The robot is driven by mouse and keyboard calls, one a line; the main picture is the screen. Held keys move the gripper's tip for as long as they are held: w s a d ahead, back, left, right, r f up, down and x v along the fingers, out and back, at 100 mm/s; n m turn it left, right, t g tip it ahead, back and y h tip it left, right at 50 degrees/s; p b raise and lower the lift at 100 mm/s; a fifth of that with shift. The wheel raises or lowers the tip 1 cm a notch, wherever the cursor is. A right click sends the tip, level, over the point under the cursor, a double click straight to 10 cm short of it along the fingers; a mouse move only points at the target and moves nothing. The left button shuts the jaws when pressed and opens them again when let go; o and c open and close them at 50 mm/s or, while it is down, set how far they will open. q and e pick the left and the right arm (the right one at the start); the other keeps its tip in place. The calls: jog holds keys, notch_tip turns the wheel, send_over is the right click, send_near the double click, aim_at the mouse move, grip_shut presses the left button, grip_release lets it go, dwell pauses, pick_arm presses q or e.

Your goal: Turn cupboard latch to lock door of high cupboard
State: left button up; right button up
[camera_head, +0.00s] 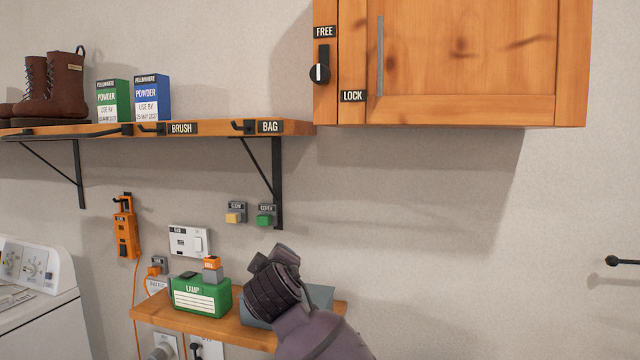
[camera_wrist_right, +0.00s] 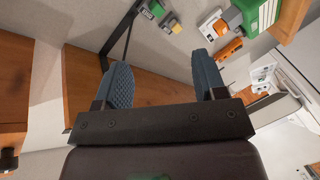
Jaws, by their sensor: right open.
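The high wooden cupboard (camera_head: 460,60) hangs at the upper right of the head view, its door closed against the frame. The latch (camera_head: 320,73) is a round black knob with an upright white mark, on the cupboard's left frame strip. A black FREE label (camera_head: 325,31) sits above it, and a LOCK label (camera_head: 353,96) sits lower right. My right gripper (camera_wrist_right: 163,80) is open and empty in the wrist view, with wooden boards behind its blue-grey fingers. My arm in the head view is below the cupboard, apart from the latch. My left gripper is out of view.
A wooden shelf (camera_head: 215,127) with boots (camera_head: 65,85) and powder boxes (camera_head: 152,95) lies left of the cupboard. Below are a green lamp box (camera_head: 202,297) on a small shelf and a washing machine (camera_head: 40,295). The wall under the cupboard is clear.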

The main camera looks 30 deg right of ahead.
jog(key=s+r+m+h+p, duration=0.1)
jog(key=s+r+m+h, duration=0.1)
jog(key=r, duration=0.9)
jog(key=s+r+m+h, duration=0.1)
jog(key=r+h, duration=0.1)
jog(key=r, duration=1)
jog(key=m+g+h+p, duration=0.2)
jog(key=m+g+h, duration=0.1)
jog(key=m, duration=0.1)
send_near(317, 72)
jog(key=d, duration=0.1)
jog(key=shift+n, duration=0.3)
jog(key=p+x, duration=0.1)
jog(key=x, duration=0.8)
jog(key=shift+w+a+p, duration=0.15)
jog(key=shift+w+p, duration=0.05)
jog(key=shift+p, duration=0.15)
jog(key=shift+w+d, duration=0.4)
jog(key=shift+d, duration=0.05)
jog(key=shift+w+d, duration=0.1)
jog(key=shift+t+y, duration=0.3)
jog(key=c, duration=0.9)
